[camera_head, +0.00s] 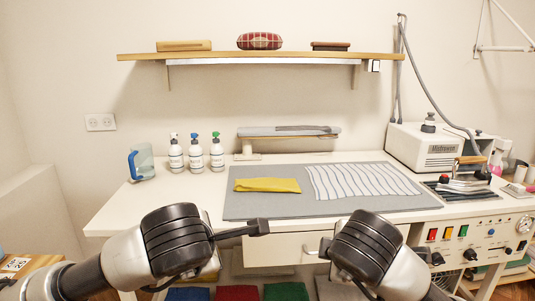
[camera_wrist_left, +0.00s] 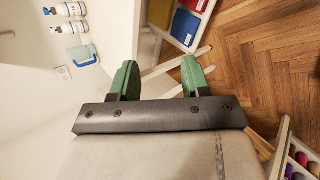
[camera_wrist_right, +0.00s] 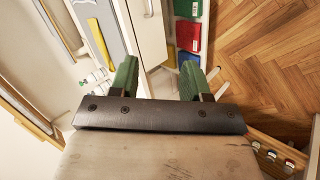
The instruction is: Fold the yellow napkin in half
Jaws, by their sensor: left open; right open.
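The yellow napkin (camera_head: 267,185) lies on the left part of the grey mat (camera_head: 300,208) on the white worktable. It is a narrow, slightly uneven strip, wider than it is deep; I cannot tell how many layers it has. My left gripper (camera_head: 262,226) is in front of the table's front edge, nearer to me than the napkin and apart from it. It is open and empty in the left wrist view (camera_wrist_left: 158,78). My right gripper (camera_head: 325,247) is to the right, by the drawer front, also open and empty in the right wrist view (camera_wrist_right: 158,78).
A striped cloth (camera_head: 360,181) lies on the mat right of the napkin. Several bottles (camera_head: 196,154) and a blue jug (camera_head: 141,162) stand at the back left. A small ironing board (camera_head: 288,131) is behind the mat. A steam station (camera_head: 430,148) and iron (camera_head: 465,182) are at the right.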

